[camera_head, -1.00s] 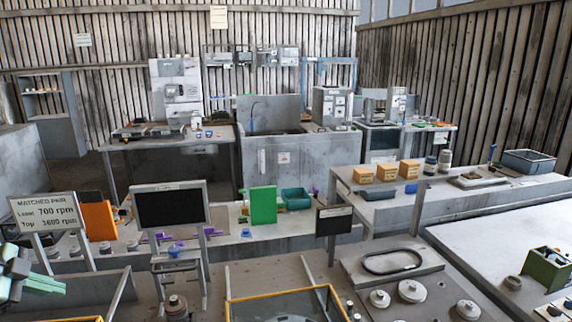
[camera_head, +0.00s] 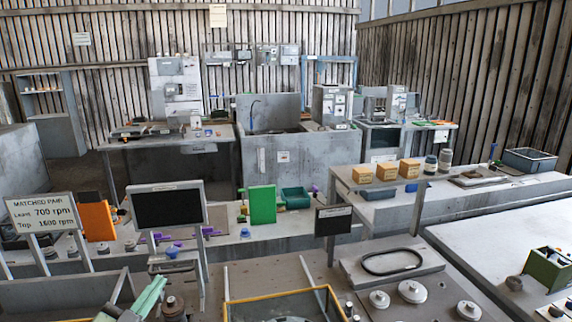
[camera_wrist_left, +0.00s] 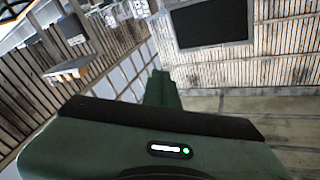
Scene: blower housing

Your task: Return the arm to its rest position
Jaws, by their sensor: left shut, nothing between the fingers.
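My left gripper (camera_head: 158,284) shows at the bottom left of the head view as pale green parts slanting up to the right. It is in front of the dark screen's stand, near a dark round part. In the left wrist view, the dark green fingers (camera_wrist_left: 162,90) are together and hold nothing. The dark framed screen (camera_wrist_left: 213,20) is at the top of that view. Most of my left arm is outside the head view. My right gripper is not in view.
The dark screen (camera_head: 168,208) stands behind my gripper. The rpm sign (camera_head: 45,213) is to its left. A yellow-edged frame (camera_head: 270,297) and a grey plate with a black ring (camera_head: 392,262) lie to the right. The pale bench top (camera_head: 510,235) at the right has free room.

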